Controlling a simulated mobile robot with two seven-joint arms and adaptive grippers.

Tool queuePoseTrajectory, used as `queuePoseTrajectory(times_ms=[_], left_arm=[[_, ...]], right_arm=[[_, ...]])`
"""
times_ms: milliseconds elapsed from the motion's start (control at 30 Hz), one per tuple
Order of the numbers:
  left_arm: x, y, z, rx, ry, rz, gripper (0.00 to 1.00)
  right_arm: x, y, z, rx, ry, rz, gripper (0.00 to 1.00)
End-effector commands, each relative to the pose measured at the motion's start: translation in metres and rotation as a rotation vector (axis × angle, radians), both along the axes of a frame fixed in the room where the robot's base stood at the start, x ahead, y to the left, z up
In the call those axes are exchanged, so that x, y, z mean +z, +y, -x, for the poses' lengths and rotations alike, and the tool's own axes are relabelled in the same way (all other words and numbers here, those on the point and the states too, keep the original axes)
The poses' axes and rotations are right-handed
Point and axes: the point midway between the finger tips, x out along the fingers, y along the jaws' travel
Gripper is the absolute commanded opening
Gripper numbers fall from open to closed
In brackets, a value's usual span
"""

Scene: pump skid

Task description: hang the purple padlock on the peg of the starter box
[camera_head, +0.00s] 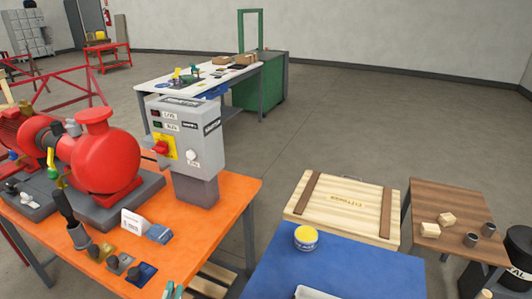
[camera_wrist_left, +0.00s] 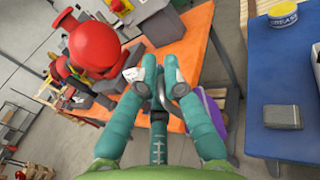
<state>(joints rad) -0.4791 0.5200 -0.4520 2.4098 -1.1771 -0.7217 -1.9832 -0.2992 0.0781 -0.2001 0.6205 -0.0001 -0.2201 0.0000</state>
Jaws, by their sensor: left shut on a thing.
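The starter box (camera_head: 190,118) is a grey box on a grey pedestal on the orange table. Its front has a yellow plate with a red handle (camera_head: 161,147) and a white round part (camera_head: 191,156); I cannot clearly make out the peg. My left gripper (camera_head: 172,290) shows only its teal fingertips at the bottom edge of the head view, well in front of the box. In the left wrist view the gripper (camera_wrist_left: 160,76) is shut on the purple padlock (camera_wrist_left: 213,97). Its grey shackle shows between the fingers; the body is partly hidden. My right gripper is out of view.
A red pump (camera_head: 105,155) stands left of the box. A white sign (camera_head: 133,220) and small parts sit on the orange table (camera_head: 225,225) nearer me. A blue table (camera_head: 345,262) with a yellow tin (camera_head: 305,238) and a wooden crate (camera_head: 345,205) are at right.

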Motion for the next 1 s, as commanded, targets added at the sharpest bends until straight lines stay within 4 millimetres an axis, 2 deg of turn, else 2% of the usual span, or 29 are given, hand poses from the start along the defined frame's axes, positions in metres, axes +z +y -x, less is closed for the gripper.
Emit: queuePoseTrajectory(times_ms=[233, 367, 467, 700, 833, 1000], left_arm=[[0.004, -0.004, 0.003, -0.023, -0.001, 0.000, 0.00], [0.001, 0.004, -0.004, 0.025, 0.000, 0.001, 0.00], [-0.007, 0.018, -0.016, 0.121, 0.000, 0.001, 0.00], [-0.030, 0.055, -0.049, 0.479, -0.003, 0.004, 0.00], [-0.034, 0.056, -0.059, 0.656, -0.002, 0.007, 0.00], [-0.028, 0.040, -0.066, 0.826, -0.003, 0.007, 0.00]], right_arm=[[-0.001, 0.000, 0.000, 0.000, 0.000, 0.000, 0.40], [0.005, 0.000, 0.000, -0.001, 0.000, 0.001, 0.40], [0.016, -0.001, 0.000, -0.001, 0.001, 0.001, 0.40], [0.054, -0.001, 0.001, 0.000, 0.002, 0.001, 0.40], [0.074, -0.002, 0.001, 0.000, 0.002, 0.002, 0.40], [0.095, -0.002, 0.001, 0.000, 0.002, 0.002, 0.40]])
